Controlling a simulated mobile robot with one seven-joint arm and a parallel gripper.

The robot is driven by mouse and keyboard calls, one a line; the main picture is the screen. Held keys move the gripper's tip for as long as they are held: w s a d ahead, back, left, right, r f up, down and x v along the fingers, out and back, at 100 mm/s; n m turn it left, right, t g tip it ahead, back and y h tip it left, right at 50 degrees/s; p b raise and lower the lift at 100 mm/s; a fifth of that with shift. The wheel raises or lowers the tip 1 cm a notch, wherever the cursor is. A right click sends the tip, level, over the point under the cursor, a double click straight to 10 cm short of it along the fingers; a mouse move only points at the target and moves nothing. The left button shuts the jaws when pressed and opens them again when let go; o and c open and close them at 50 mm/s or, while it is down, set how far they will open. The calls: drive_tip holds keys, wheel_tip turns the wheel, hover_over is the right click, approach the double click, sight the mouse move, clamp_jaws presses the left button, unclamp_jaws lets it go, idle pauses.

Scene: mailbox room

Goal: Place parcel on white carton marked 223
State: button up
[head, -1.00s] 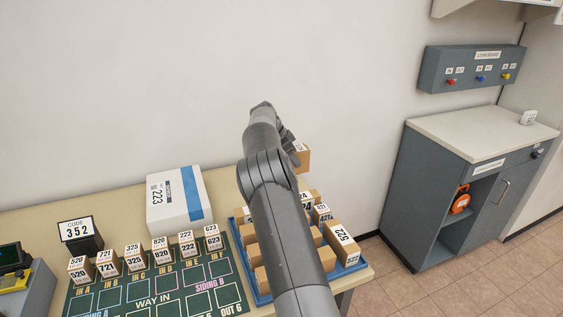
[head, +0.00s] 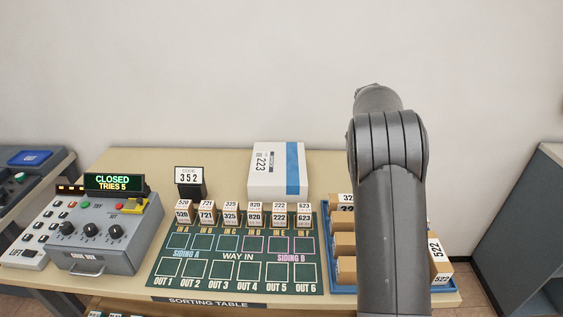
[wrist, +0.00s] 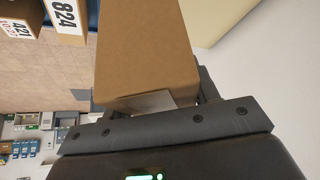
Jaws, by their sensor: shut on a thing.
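The white carton marked 223 (head: 270,176), with a blue stripe down its right side, stands at the back of the sorting table. A brown parcel (wrist: 147,50) is held in my gripper (wrist: 150,105) in the wrist view, with a finger on either side of it. The head view shows my arm to the right of the carton, but the arm hides the gripper and the parcel there. The carton's top looks bare.
A blue tray (head: 342,288) of brown parcels sits right of the green sorting board (head: 240,245). Small numbered boxes (head: 230,213) line the board's back edge. A grey control box (head: 95,235) is at the left.

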drive_tip(key=a+r+n+t+y, duration=0.25)
drive_tip(key=a+n, duration=0.35)
drive_tip(key=a, duration=0.7)
drive_tip(key=n+y, duration=0.3)
drive_tip(key=n, duration=0.2)
hover_over(278, 171)
wheel_tip(278, 171, down, 4)
drive_tip(key=shift+s+f+h, duration=0.1)
drive_tip(key=shift+f+h, duration=0.15)
drive_tip(key=shift+f, duration=1.55)
drive_tip(key=shift+f, duration=0.1)
drive_tip(key=o, duration=1.3)
drive_tip(key=shift+f, duration=0.1)
